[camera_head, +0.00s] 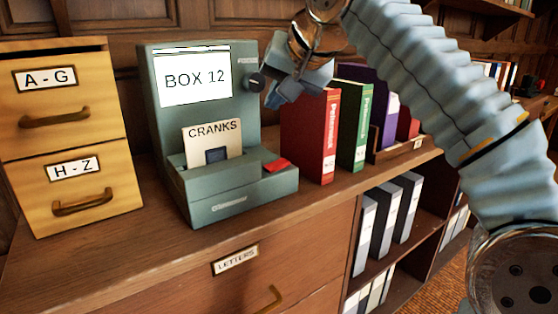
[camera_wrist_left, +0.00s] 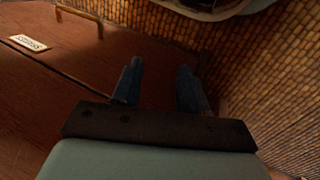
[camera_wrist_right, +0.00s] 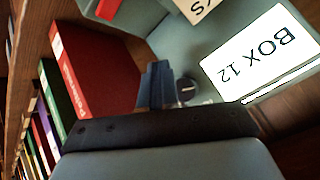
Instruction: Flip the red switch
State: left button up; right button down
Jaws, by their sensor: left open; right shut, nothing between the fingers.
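A grey-green machine (camera_head: 240,205) stands on the wooden cabinet top, with a "BOX 12" display and a "CRANKS" card. The red switch (camera_head: 277,165) is a flat red piece at the right of its lower front ledge. It also shows at the top edge of the right wrist view (camera_wrist_right: 108,8). My right gripper (camera_head: 272,97) is shut and empty, above the switch and close beside the dark round knob (camera_head: 255,82) on the machine's side. I cannot tell whether it touches the knob (camera_wrist_right: 187,91). My left gripper (camera_wrist_left: 159,84) is open and empty, in front of wooden drawers.
A red binder (camera_head: 312,135) and a green binder (camera_head: 355,125) stand close right of the machine. A yellow two-drawer file box (camera_head: 120,130) stands on the left. The cabinet top's front strip (camera_head: 330,188) is clear. Shelves with binders lie below right.

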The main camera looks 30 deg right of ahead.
jog(key=b, duration=0.1)
send_over(282, 164)
notch_tip(282, 164, down, 7)
jog(key=shift+a+f, duration=0.1)
jog(key=shift+f+b, duration=0.7)
jog(key=shift+f, duration=0.05)
dwell(1.5)
jog(key=shift+d+f, duration=0.2)
jog(key=shift+f, duration=0.2)
jog(key=shift+f+b, duration=0.25)
jog(key=shift+b, duration=0.2)
jog(key=shift+r, duration=0.2)
dwell(0.4)
jog(key=shift+r+p, duration=0.55)
jog(key=shift+p, duration=0.25)
